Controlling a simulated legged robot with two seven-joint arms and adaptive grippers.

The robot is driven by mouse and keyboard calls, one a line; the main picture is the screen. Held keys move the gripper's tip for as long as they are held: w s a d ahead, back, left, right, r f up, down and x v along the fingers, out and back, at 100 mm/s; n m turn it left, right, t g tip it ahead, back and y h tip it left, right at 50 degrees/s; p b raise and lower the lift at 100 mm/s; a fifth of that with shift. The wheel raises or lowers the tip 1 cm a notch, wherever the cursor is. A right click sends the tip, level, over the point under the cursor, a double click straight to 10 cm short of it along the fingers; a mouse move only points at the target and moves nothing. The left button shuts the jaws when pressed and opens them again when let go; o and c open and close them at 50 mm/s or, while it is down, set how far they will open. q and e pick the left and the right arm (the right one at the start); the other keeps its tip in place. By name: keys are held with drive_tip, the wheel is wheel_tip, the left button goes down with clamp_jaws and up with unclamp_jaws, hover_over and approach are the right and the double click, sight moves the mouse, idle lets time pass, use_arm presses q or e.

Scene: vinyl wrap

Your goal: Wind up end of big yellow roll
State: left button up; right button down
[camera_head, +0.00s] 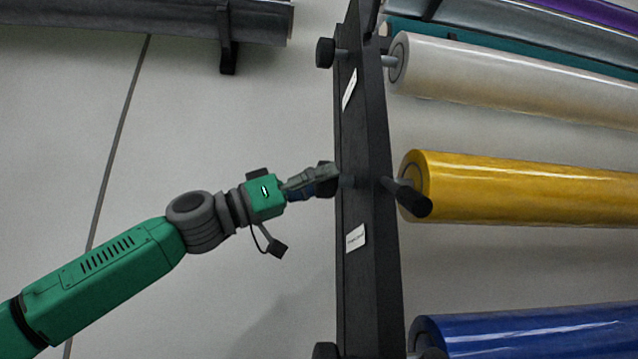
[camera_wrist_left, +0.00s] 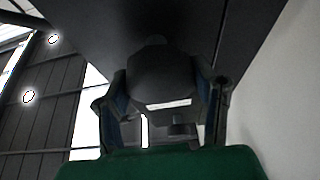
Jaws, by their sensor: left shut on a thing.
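The big yellow roll (camera_head: 530,190) hangs level on the right side of the black rack post (camera_head: 362,120), with its near end at the post. A dark handle (camera_head: 412,200) sticks out in front of that end. My left gripper (camera_head: 322,180) is at the left side of the post, shut on a black knob (camera_head: 326,168) level with the yellow roll. In the left wrist view the knob (camera_wrist_left: 160,78) is dark and round, between the two fingers (camera_wrist_left: 160,105). No loose end of yellow wrap shows. My right gripper is not in view.
A white roll (camera_head: 520,80) is above the yellow one and a blue roll (camera_head: 530,335) below. Another black knob (camera_head: 325,53) sits higher on the post. A dark roll (camera_head: 140,18) is on the wall at upper left. Free floor or wall lies around my left arm.

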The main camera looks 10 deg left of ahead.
use_arm(q)
drive_tip(key=shift+d+f+n+t+y+b, duration=0.15)
drive_tip(key=shift+n+t+y, duration=0.2)
drive_tip(key=shift+n, duration=0.5)
drive_tip(key=shift+f+n+t+y+b, duration=0.1)
drive_tip(key=shift+n+t+y+b, duration=0.1)
drive_tip(key=shift+n+t, duration=0.45)
drive_tip(key=shift+d+f+n+t+y+b, duration=0.15)
drive_tip(key=shift+n+t+y, duration=0.1)
drive_tip(key=shift+n, duration=0.75)
drive_tip(key=shift+w+a, duration=0.1)
drive_tip(key=o, duration=1)
drive_tip(key=shift+o, duration=0.8)
drive_tip(key=shift+w, duration=0.25)
drive_tip(key=shift+s+a+r, duration=0.1)
drive_tip(key=shift+s+a, duration=0.05)
drive_tip(key=shift+s, duration=0.15)
drive_tip(key=v, duration=1.1)
drive_tip(key=shift+w+a+f, duration=0.2)
drive_tip(key=shift+a+f, duration=0.15)
drive_tip(key=shift+d, duration=0.25)
drive_tip(key=shift+a, duration=0.15)
